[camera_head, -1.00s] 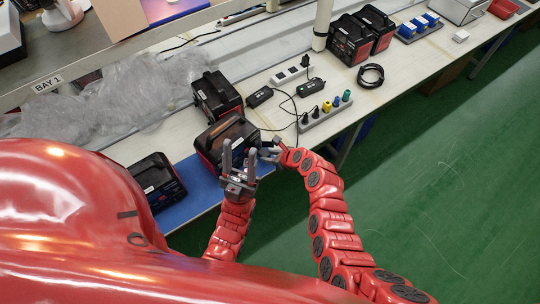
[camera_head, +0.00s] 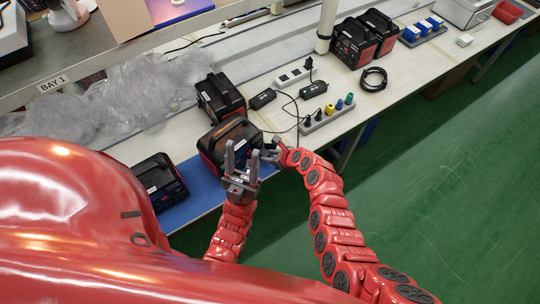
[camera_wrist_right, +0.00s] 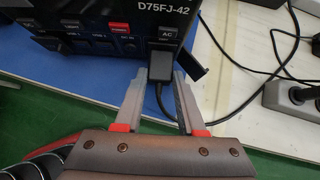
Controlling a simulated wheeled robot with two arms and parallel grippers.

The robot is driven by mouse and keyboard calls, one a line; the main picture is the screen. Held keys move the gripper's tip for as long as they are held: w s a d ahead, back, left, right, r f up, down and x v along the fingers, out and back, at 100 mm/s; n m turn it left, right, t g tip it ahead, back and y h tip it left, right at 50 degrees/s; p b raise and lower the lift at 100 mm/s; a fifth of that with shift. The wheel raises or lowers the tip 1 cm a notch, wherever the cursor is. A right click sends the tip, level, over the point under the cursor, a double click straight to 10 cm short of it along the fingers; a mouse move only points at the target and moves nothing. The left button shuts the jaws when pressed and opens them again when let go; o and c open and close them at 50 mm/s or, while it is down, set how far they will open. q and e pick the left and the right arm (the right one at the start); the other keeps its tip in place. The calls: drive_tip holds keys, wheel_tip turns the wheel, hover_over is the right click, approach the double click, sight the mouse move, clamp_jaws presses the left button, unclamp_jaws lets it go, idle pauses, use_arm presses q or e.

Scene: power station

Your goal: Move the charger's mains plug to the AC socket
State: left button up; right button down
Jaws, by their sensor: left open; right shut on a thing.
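The power station (camera_head: 232,132) stands on the blue mat, its front facing my grippers. In the right wrist view its front panel (camera_wrist_right: 85,25) reads D75FJ-42, with the AC socket (camera_wrist_right: 168,36) marked at its right. My right gripper (camera_wrist_right: 172,76) is shut on a black plug (camera_wrist_right: 157,70), held against the panel just below the AC mark. I cannot tell how deep its pins sit. A black lead hangs down from it. In the head view the right gripper (camera_head: 270,152) is beside the station's right side. My left gripper (camera_head: 241,158) is open and empty in front of the station.
Two black charger bricks (camera_head: 262,99) (camera_head: 313,90) lie behind with loose cables. A white power strip (camera_head: 291,77) and a grey rail of plugs (camera_head: 328,117) are to the right. Other power stations (camera_head: 158,180) (camera_head: 220,97) flank mine. A small black flap (camera_wrist_right: 195,66) hangs near the right finger.

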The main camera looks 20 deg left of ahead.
drive_tip(key=shift+a, duration=0.1)
drive_tip(key=shift+c, duration=2.1)
unclamp_jaws()
drive_tip(key=shift+r, duration=0.1)
drive_tip(key=b+v, duration=0.4)
drive_tip(key=v, duration=1.3)
drive_tip(key=shift+b, duration=0.3)
